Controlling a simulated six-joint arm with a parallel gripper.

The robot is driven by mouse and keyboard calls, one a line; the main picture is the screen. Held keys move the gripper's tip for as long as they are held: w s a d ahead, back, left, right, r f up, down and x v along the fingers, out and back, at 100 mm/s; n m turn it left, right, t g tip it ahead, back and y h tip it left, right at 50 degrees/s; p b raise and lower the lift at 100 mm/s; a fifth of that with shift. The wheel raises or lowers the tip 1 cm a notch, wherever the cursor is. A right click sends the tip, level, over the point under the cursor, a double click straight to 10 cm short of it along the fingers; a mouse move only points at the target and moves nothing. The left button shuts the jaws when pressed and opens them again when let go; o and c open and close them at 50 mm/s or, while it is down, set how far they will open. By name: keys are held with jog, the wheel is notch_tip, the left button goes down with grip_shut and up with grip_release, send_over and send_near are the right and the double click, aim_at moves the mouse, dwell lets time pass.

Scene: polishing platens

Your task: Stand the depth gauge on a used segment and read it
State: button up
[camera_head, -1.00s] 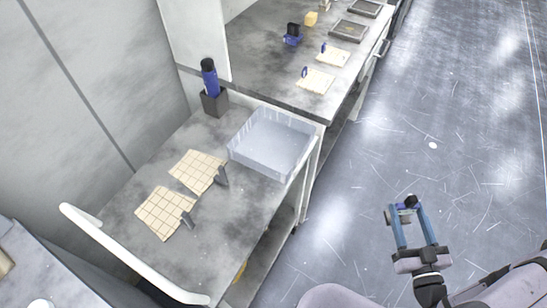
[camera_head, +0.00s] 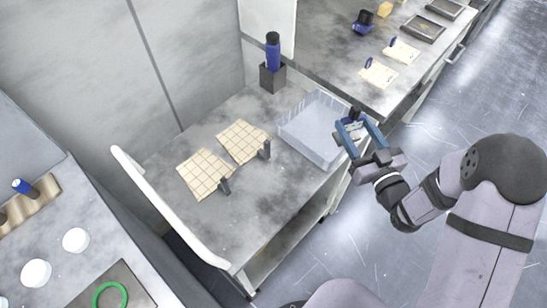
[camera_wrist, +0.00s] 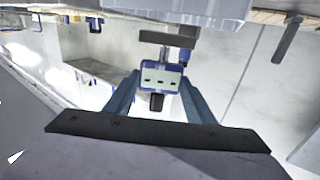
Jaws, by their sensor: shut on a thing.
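My gripper (camera_head: 352,126) is shut on the depth gauge (camera_wrist: 161,78), off the right edge of the cart by the clear tray. In the wrist view the gauge sits between the two blue fingers, its pale display facing me with small dark marks that I cannot read as digits. A dark grey bar (camera_wrist: 165,37) crosses its far end. Two tan gridded segment pads (camera_head: 204,172) (camera_head: 243,142) lie flat on the cart, each with a dark grey upright tab at its right edge. The gauge is apart from both pads. I cannot tell which are used.
A clear tray (camera_head: 314,149) stands on the cart's right. A blue and black bottle in a dark holder (camera_head: 272,77) stands at the back. A white rail (camera_head: 165,200) edges the cart's left. The farther bench holds two smaller pads (camera_head: 379,73) (camera_head: 402,51) with blue tabs.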

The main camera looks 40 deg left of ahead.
jog(key=s+a+r+n+g+y, duration=0.1)
jog(key=s+a+r+n+g, duration=0.1)
jog(key=s+a, duration=0.55)
jog(key=s+a+r+n+g+y, duration=0.1)
jog(key=s+a+r+g, duration=0.15)
jog(key=s+a, duration=0.45)
jog(key=s+a+r+n+g+p, duration=0.1)
jog(key=s+a+g, duration=0.1)
jog(key=s+a, duration=0.5)
jog(key=s+a+n+g+p, duration=0.1)
jog(key=s+a+n+g, duration=0.15)
jog(key=s, duration=0.75)
jog(key=shift+m, duration=0.35)
jog(key=shift+a+f+p, duration=0.15)
jog(key=shift+f+p, duration=0.1)
jog(key=shift+f, duration=1.15)
jog(key=shift+a+f+p, duration=0.15)
jog(key=shift+f+p, duration=0.1)
jog(key=shift+f, duration=1.1)
jog(key=shift+f, duration=0.1)
notch_tip(320, 180, down, 4)
jog(key=shift+p, duration=0.45)
jog(key=shift+f+b, duration=0.4)
jog(key=shift+b, duration=0.1)
